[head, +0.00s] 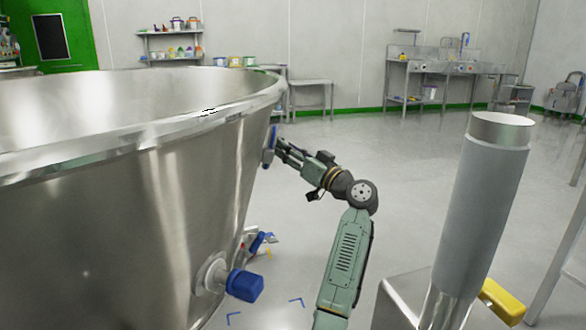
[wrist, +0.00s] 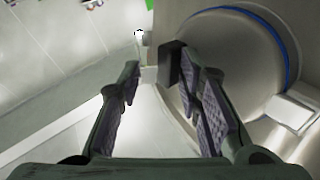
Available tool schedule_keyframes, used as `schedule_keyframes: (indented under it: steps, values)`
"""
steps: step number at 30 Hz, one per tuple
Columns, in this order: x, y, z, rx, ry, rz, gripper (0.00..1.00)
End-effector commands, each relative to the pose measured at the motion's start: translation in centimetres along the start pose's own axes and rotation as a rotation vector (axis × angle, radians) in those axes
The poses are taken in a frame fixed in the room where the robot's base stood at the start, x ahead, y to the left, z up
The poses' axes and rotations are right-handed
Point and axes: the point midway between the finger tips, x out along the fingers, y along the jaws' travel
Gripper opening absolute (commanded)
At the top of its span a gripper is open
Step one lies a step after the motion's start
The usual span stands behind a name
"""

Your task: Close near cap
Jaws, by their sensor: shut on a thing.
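A pale round cap (wrist: 225,65) with a blue ring fills the right of the wrist view. A dark block (wrist: 170,62) sticks out at its left edge. My gripper (wrist: 160,85) has a finger on either side of this block and is shut on it; the exact contact is unclear. In the head view my gripper (head: 277,148) is at the right side of the big steel vessel (head: 150,190), against a blue-edged round part (head: 269,146) seen edge-on. A blue knob (head: 244,285) on a steel port sits lower on the vessel, nearer to me.
A grey cylinder with a steel top (head: 490,180) stands at the right, with a yellow handle (head: 502,300) near its foot. Shelves (head: 170,45) and a bench (head: 435,70) line the far wall. The floor (head: 420,150) between is clear.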

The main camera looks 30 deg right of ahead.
Motion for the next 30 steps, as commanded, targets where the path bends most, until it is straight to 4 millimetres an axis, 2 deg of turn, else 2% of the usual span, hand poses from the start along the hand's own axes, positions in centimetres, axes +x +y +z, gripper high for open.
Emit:
schedule_keyframes:
  steps: [1, 8, 19, 30]
  values:
    - [0.0, 1.6, 0.2, 0.009, 0.014, 0.009, 0.0]
    - [1.8, 0.6, 0.1, 0.021, 0.012, -0.137, 0.0]
    - [3.6, -0.7, 0.7, 0.025, 0.003, -0.144, 0.0]
    - [3.9, -1.0, 0.6, 0.023, 0.0, -0.146, 0.0]
